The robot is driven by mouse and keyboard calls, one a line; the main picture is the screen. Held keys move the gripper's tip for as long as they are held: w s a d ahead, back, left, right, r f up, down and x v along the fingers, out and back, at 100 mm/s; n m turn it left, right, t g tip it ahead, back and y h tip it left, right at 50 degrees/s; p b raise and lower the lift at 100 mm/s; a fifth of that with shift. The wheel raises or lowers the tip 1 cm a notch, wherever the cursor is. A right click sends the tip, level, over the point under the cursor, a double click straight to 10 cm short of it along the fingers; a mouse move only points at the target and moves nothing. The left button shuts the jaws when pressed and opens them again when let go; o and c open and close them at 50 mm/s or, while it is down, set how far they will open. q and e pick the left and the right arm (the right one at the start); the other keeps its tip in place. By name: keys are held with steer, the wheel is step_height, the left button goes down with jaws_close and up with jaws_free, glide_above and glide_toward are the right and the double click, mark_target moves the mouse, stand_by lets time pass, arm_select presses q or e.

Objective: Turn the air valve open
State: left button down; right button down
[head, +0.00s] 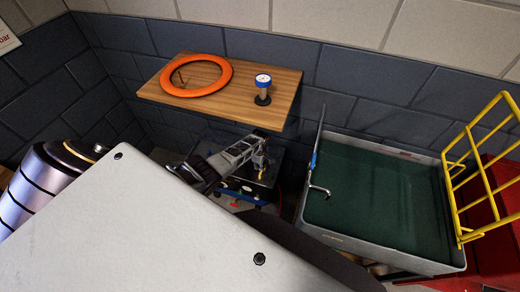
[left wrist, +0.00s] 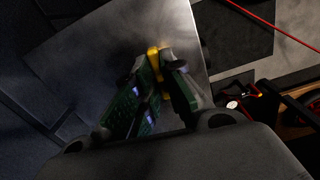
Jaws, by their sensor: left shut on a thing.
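My left gripper (head: 256,158) is low in the middle of the head view, below the wooden shelf, in front of a dark metallic panel or box. In the left wrist view my left gripper (left wrist: 158,92) has its fingers closed around a yellow piece (left wrist: 154,58), which looks like the valve's lever. A small bit of yellow also shows at the fingertips in the head view. The valve's body and the lever's angle are mostly hidden by the fingers. A bright metal plate (left wrist: 98,50) lies behind the fingers. My right gripper does not show.
To the right are a grey tub (head: 440,262) with a green inside and a yellow wire rack (head: 478,165). Blue and red fittings (head: 245,192) sit just below my left gripper.

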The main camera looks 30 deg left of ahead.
arm_select(q)
steer(key=shift+a, duration=0.1)
stand_by(0.3)
steer(key=c, duration=1.5)
jaws_free()
steer(key=shift+r, duration=0.3)
